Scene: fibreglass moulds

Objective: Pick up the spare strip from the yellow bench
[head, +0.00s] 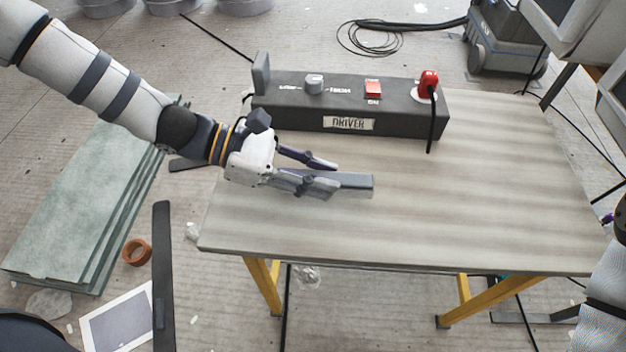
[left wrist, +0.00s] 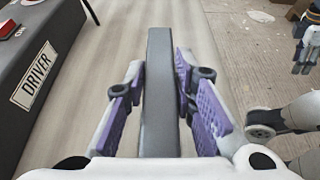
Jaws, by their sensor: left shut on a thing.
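The spare strip (head: 352,181), a narrow grey bar, lies lengthwise between the purple-padded fingers of my left gripper (head: 322,176). My left gripper is shut on it, and the strip's far end sticks out past the fingertips. The left wrist view shows the strip (left wrist: 160,88) running straight out from the palm. The strip is over the pale top of the yellow-legged bench (head: 480,200), close to the surface; I cannot tell whether it touches. My right arm is at the right edge of the head view, with only a small purple part of its gripper (head: 608,218) showing.
A dark driver box (head: 350,108) with a knob, red switch and red plug stands along the bench's back edge. Greenish sheets (head: 85,200) are stacked on the floor at left, near an orange tape roll (head: 136,252). The bench's right half is clear.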

